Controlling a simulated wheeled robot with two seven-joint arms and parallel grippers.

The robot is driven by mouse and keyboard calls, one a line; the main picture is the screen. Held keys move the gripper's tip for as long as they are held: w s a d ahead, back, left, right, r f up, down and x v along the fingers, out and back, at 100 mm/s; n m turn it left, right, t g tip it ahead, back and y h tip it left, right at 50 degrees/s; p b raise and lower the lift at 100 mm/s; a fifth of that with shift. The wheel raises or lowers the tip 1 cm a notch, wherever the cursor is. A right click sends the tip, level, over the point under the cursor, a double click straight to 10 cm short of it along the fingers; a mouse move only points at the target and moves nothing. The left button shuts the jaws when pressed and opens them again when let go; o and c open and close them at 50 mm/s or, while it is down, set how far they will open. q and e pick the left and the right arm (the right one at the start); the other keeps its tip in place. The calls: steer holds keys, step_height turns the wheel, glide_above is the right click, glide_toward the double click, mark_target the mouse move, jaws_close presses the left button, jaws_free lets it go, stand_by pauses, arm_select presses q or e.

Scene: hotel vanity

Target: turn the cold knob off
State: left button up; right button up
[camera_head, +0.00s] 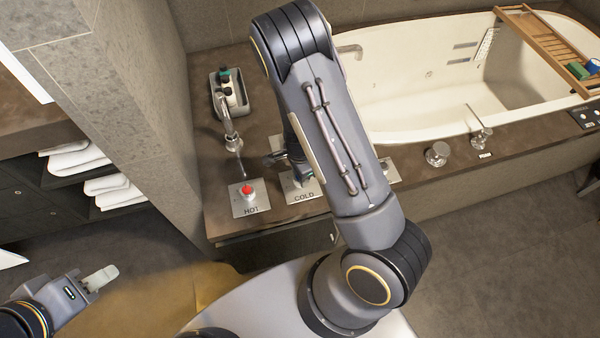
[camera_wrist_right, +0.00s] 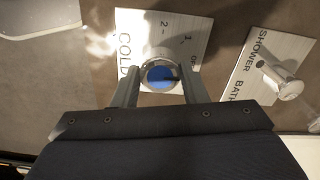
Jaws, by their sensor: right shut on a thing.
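The cold knob (camera_wrist_right: 160,75) has a round blue top with a dark mark towards its right side. It sits on a metal plate (camera_wrist_right: 150,22) lettered COLD, with numbers beside it. My right gripper (camera_wrist_right: 161,82) is shut on the knob, one finger on each side. In the head view the COLD plate (camera_head: 293,194) is partly covered by my right arm, which also hides most of the right gripper. My left gripper (camera_head: 100,277) is at the lower left, far from the knob, and appears empty; its finger gap is unclear.
A red HOT knob (camera_head: 248,190) stands left of the COLD plate, with a faucet (camera_head: 231,135) behind. A SHOWER/BATH plate (camera_wrist_right: 262,62) with its own knob (camera_wrist_right: 290,89) lies to the right. A bathtub (camera_head: 410,65) and caddy (camera_head: 545,42) are further back.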

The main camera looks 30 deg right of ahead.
steer(key=o, duration=1)
step_height(320, 180, up, 8)
steer(key=shift+f+p, duration=0.1)
steer(key=shift+p, duration=0.85)
